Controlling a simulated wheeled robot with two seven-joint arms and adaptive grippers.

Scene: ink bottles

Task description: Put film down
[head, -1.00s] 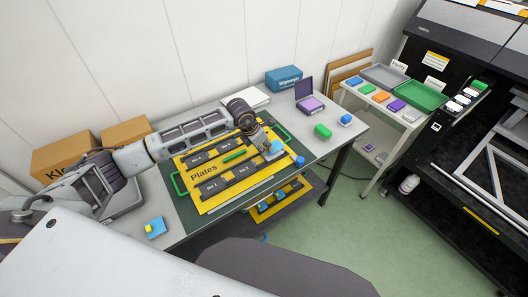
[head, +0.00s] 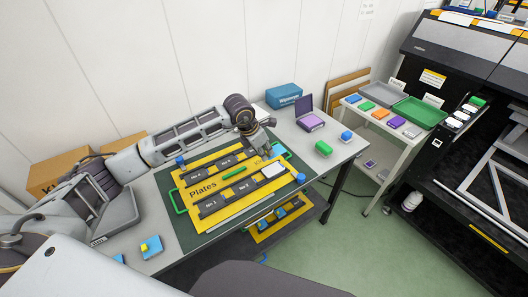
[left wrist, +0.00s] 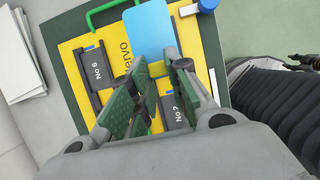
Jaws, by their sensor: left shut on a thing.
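My left gripper (head: 268,148) is over the far right part of the yellow board marked "Plates" (head: 207,200). It is shut on a light-blue film (head: 278,151). In the left wrist view the film (left wrist: 152,28) stretches out past the fingertips (left wrist: 160,66), above the board (left wrist: 64,48). Whether the film touches the board is hard to tell. A white plate (head: 273,170) lies in the board's near row, just below the gripper in the head view. My right gripper is not in view.
The board lies on a dark green mat (head: 215,228) with green handles at its ends. Blue knobs (head: 300,178) stand by its edge. A white side table holds trays.

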